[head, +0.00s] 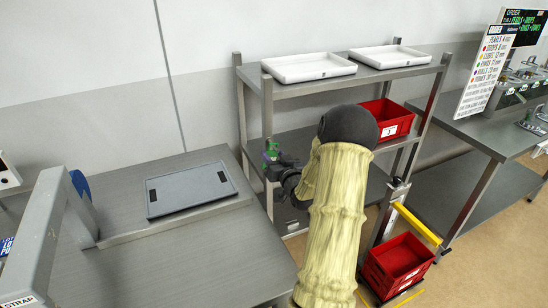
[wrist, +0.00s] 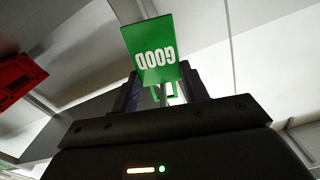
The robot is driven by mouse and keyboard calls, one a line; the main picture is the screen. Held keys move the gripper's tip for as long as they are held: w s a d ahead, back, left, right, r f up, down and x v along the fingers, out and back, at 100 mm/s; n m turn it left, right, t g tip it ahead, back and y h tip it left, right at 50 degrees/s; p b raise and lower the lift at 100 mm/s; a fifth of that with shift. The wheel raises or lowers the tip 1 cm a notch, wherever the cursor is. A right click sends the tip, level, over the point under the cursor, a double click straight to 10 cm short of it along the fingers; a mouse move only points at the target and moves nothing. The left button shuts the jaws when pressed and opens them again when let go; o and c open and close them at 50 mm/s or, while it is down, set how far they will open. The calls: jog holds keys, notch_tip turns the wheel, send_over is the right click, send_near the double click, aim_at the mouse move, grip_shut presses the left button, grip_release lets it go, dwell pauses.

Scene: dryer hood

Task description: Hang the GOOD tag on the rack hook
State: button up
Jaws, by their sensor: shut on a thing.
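The green GOOD tag (wrist: 152,45) is held between the fingers of my gripper (wrist: 160,92) in the wrist view, its white lettering upside down. In the head view a small green patch, likely the tag (head: 271,149), shows at the tip of my gripper (head: 273,160), beside the front left post of the metal rack (head: 267,112). I cannot make out the rack hook in either view. I cannot tell whether the tag touches the post. My arm covers part of the rack's middle and lower shelves.
Two white trays (head: 309,67) (head: 390,56) lie on the rack's top shelf. A red bin (head: 388,119) stands on the middle shelf. A grey table (head: 190,260) with a flat grey tray (head: 190,190) is at left. Stacked red bins (head: 400,262) stand low at right.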

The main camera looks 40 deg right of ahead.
jog(key=o, duration=1)
jog(key=shift+o, duration=0.2)
jog(key=b+v, duration=0.1)
jog(key=v, duration=1.6)
jog(key=shift+s, duration=0.2)
jog(key=shift+w+f, duration=0.1)
